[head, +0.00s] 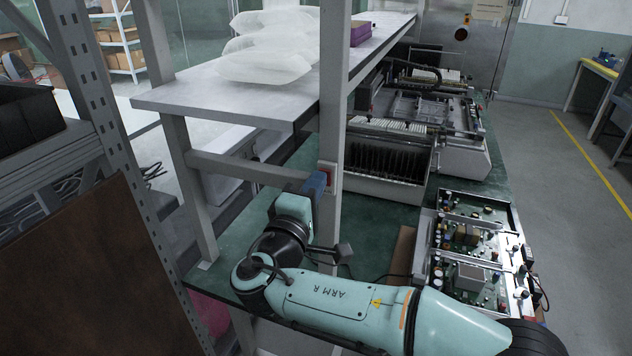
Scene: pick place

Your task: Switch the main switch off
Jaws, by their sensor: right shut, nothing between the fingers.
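The main switch (328,175) is a small box with a red face and a pale edge, mounted on the grey upright post of the workbench. My right gripper (316,184) is at the end of the teal arm, right up against the left side of the switch. Its fingers are shut with nothing between them. The gripper hides part of the switch, so I cannot tell whether they touch or which position the switch is in. My left gripper is not in view.
A shelf (215,95) with white bags (265,60) and a purple box (361,34) stands above the green bench (235,235). A machine (420,110) and open circuit-board units (470,250) sit to the right. A metal rack (110,150) stands at left.

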